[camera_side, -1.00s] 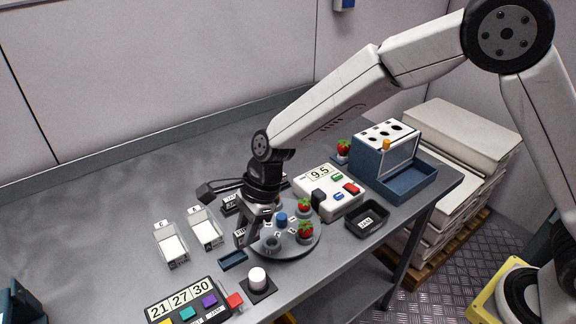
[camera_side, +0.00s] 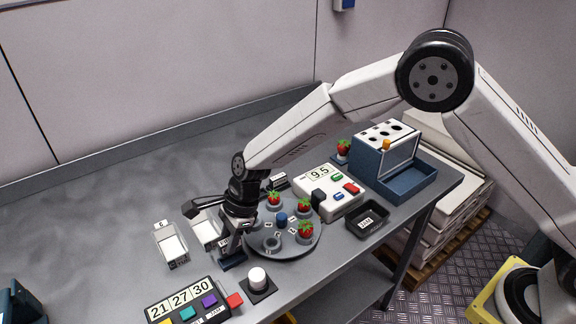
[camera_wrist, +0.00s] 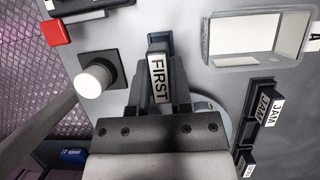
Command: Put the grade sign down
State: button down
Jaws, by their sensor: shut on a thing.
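The grade sign (camera_wrist: 160,80), a dark block with a white face reading FIRST, is between my gripper's fingers in the wrist view. My gripper (camera_side: 231,257) is shut on it, low over the bench. A small blue holder (camera_wrist: 160,40) lies at the far end of the sign. In the side view my gripper is over the holder's spot and hides most of the holder and the sign. I cannot tell whether the sign touches the holder. Dark JAM signs (camera_wrist: 264,105) stand to the right in the wrist view.
A grey turntable (camera_side: 290,250) with several strawberries is close to the right of my gripper. A white-knobbed black base (camera_side: 258,281) and a button panel (camera_side: 188,302) are in front. A scale (camera_side: 328,190) stands behind right.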

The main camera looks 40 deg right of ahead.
jog(key=shift+f, duration=1.5)
jog(key=shift+f, duration=0.1)
jog(key=c, duration=0.5)
grip_release()
jog(key=shift+c, duration=0.2)
jog(key=v, duration=1.2)
